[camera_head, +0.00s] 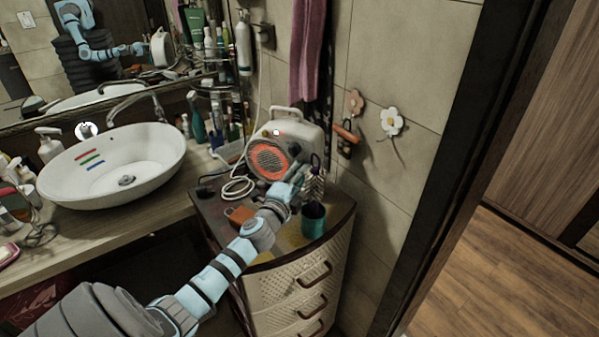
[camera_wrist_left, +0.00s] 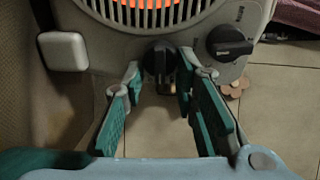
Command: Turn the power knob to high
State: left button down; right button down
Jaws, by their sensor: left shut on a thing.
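A pale heater (camera_head: 310,130) with a glowing orange round grille (camera_head: 268,160) stands on the drawer cabinet. In the left wrist view the heater's front panel (camera_wrist_left: 95,15) has two dark knobs. One knob (camera_wrist_left: 158,55) sits below the grille, between the fingertips of my left gripper (camera_wrist_left: 160,82). The other knob (camera_wrist_left: 230,42) is to its right, with small markings around it that I cannot read. In the head view my left gripper (camera_head: 300,178) reaches the heater's lower front and is shut on the first knob. Which knob is for power cannot be told. My right gripper is not in view.
A teal cup (camera_head: 313,220) and an orange-brown box (camera_head: 240,214) stand on the cabinet (camera_head: 262,282) near my left arm. A white cable (camera_head: 238,187) lies left of the heater. A white basin (camera_head: 115,165) with bottles around it is further left.

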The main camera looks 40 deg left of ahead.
pick_arm(q)
jog(key=shift+s+a+f+m+p, duration=0.1)
jog(key=shift+f+m+p, duration=0.15)
jog(key=shift+m, duration=2.1)
jog(key=shift+w+a+f+m+p, duration=0.15)
jog(key=shift+m+p, duration=0.2)
jog(key=shift+m, duration=2.05)
jog(key=shift+s+a+f+m+p, duration=0.1)
jog(key=shift+s+f+m+p, duration=0.15)
jog(key=shift+m, duration=2.1)
jog(key=shift+w+m, duration=0.1)
jog(key=shift+m, duration=0.2)
jog(key=c, duration=1.4)
grip_release()
